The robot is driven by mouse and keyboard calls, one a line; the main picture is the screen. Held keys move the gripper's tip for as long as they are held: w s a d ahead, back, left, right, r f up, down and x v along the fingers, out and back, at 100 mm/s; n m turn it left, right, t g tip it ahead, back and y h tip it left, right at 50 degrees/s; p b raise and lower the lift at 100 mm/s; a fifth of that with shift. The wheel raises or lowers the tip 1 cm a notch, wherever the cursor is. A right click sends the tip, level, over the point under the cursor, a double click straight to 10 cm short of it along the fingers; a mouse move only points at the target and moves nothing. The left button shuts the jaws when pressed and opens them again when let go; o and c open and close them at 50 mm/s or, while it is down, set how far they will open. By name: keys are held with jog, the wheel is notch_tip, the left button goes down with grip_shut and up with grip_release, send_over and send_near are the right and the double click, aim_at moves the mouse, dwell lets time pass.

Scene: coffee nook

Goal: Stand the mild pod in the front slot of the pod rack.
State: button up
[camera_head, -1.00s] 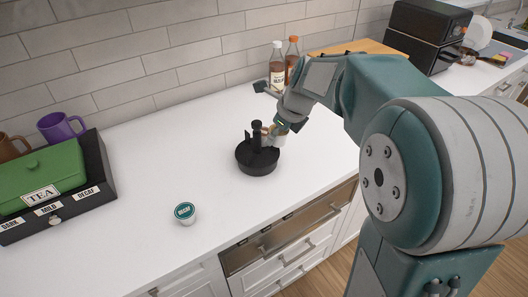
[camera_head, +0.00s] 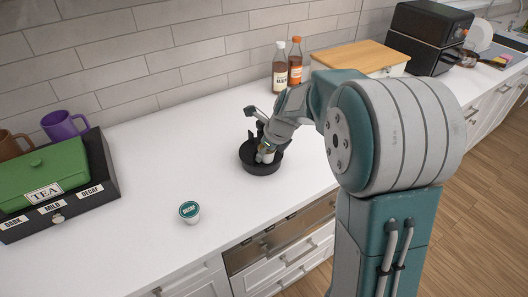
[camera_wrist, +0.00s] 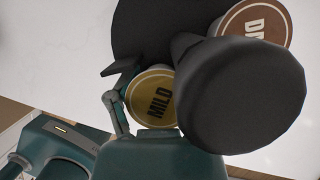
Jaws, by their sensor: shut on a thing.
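The mild pod (camera_wrist: 158,92), with a yellow lid reading MILD, is at my gripper (camera_head: 264,148), which is shut on it. The pod also shows as a small pale shape (camera_head: 266,157) in the head view, at the front of the black round pod rack (camera_head: 262,169), beside its central post. One finger shows left of the pod in the wrist view; the other is hidden. The rack's dark knob (camera_wrist: 245,95) covers the pod's right side. I cannot tell whether the pod touches the slot floor. A brown-lidded pod (camera_wrist: 258,20) stands farther back in the rack.
A decaf pod (camera_head: 190,211) with a teal lid stands on the counter, front left. A black labelled box with a green tea box (camera_head: 42,170) is at far left, with mugs behind. Two bottles (camera_head: 287,65) stand behind the rack.

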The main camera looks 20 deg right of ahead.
jog(key=o, duration=0.5)
jog(key=shift+d+f, duration=0.1)
jog(key=shift+d, duration=0.15)
jog(key=shift+o, duration=0.2)
jog(key=shift+d, duration=0.3)
jog(key=shift+a, duration=0.2)
jog(key=shift+r, duration=0.45)
jog(key=s+d+r+n, duration=0.1)
jog(key=s+r+n, duration=0.5)
jog(key=s+r, duration=0.55)
jog(key=s+n+t+h, duration=0.2)
jog(key=s+n+h, duration=0.1)
jog(key=s+n, duration=1.3)
jog(key=n, duration=0.5)
jog(key=shift+a+f+n, duration=0.3)
jog(key=shift+a, duration=0.1)
